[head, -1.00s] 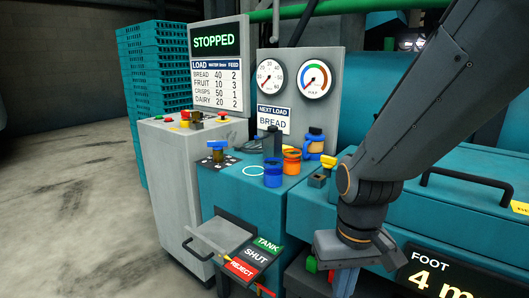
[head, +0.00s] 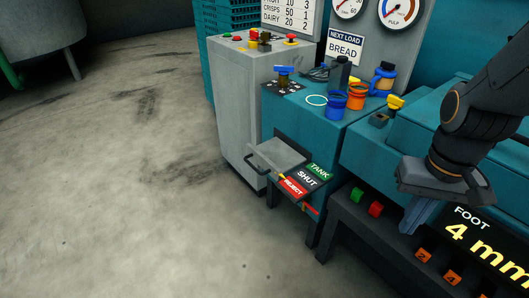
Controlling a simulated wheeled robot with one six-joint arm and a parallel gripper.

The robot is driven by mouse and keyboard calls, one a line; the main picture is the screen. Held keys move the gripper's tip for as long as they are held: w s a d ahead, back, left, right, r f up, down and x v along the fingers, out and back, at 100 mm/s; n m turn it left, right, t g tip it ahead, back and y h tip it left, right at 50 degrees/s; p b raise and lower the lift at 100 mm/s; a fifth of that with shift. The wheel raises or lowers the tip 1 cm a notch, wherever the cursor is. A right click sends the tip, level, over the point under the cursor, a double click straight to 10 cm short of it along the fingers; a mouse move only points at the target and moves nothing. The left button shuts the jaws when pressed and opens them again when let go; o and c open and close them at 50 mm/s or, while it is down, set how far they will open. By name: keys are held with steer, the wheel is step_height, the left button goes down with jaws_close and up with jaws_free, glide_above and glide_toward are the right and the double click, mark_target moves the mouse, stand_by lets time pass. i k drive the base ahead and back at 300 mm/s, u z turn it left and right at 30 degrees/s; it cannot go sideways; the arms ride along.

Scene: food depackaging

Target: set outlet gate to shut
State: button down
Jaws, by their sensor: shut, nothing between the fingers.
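The outlet gate's label plate (head: 307,178) sticks out from the front of the teal cabinet in the head view. It carries a green TANK field, a black SHUT field and a red REJECT field. A small yellow piece (head: 283,177) shows at the REJECT end; I cannot tell whether it is the gate's pointer. A grey drawer-like part (head: 278,152) with a dark handle lies just left of the plate. My gripper (head: 418,218) is shut and empty, pointing down, well to the right of the plate and apart from it.
A green button (head: 357,195) and a red button (head: 376,209) sit between the plate and my gripper. Blue (head: 334,105) and orange (head: 357,97) cups stand on the teal cabinet top. A FOOT 4 mm display (head: 480,240) is at right. The floor (head: 150,180) at left is clear.

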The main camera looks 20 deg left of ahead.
mark_target(258, 163)
steer(key=u, duration=0.65)
steer(key=i, duration=0.35)
steer(key=u, duration=0.45)
